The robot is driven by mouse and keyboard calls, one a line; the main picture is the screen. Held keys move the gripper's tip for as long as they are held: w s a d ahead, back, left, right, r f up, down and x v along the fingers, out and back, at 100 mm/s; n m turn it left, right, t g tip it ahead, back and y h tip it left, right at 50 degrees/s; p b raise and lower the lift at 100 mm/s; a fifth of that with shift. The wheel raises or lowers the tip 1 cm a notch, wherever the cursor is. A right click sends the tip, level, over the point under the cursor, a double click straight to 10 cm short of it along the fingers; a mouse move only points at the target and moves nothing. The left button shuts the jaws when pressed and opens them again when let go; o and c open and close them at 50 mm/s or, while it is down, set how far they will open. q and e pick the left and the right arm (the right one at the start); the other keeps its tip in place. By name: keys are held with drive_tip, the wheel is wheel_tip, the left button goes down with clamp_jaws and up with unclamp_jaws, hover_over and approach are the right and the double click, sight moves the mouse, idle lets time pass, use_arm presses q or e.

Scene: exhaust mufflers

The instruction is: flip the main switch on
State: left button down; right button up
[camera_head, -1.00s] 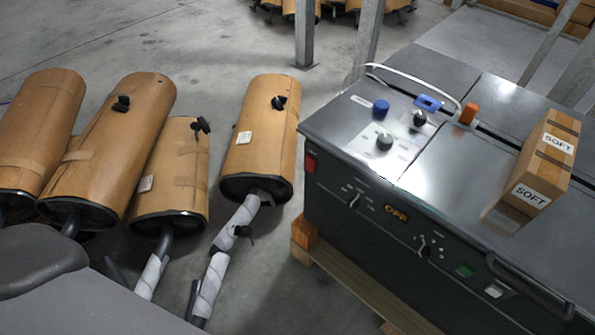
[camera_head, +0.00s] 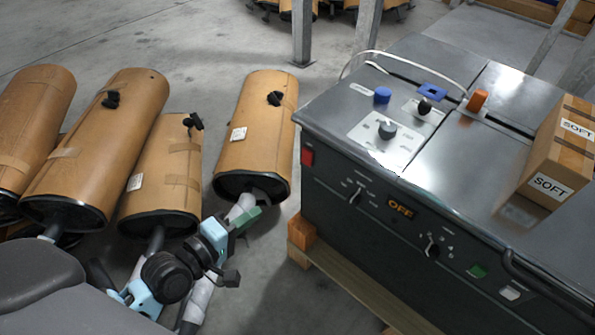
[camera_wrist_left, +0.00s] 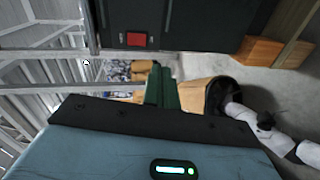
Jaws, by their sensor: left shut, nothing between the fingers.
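A dark grey machine cabinet (camera_head: 440,185) stands at the right. A red switch (camera_head: 307,157) sits at the upper left end of its front panel. It also shows in the left wrist view as a red square (camera_wrist_left: 136,39) on a dark panel. An orange display (camera_head: 400,208) on the front reads OFF. My left gripper (camera_head: 247,219) has green fingers and is shut and empty. It is left of and below the red switch in the head view, apart from the cabinet. The left wrist view shows the closed fingers (camera_wrist_left: 163,88). My right gripper is not in view.
The front panel also has black knobs (camera_head: 356,194), a green button (camera_head: 477,271) and a white button (camera_head: 510,293). A SOFT carton (camera_head: 560,155) sits on top. Several wrapped mufflers (camera_head: 255,135) stand on the left. A wooden pallet (camera_head: 345,283) juts under the cabinet.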

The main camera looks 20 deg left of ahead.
use_arm(q)
drive_tip(key=shift+w+a+r+n+t, duration=0.2)
drive_tip(key=shift+w+r+n+t, duration=0.3)
drive_tip(key=shift+w+r, duration=0.7)
drive_tip(key=shift+w, duration=0.1)
drive_tip(key=b, duration=0.4)
approach(305, 162)
drive_tip(key=x, duration=0.5)
drive_tip(key=shift+w+f, duration=0.15)
drive_tip(key=shift+w+d, duration=0.25)
drive_tip(key=shift+w, duration=0.45)
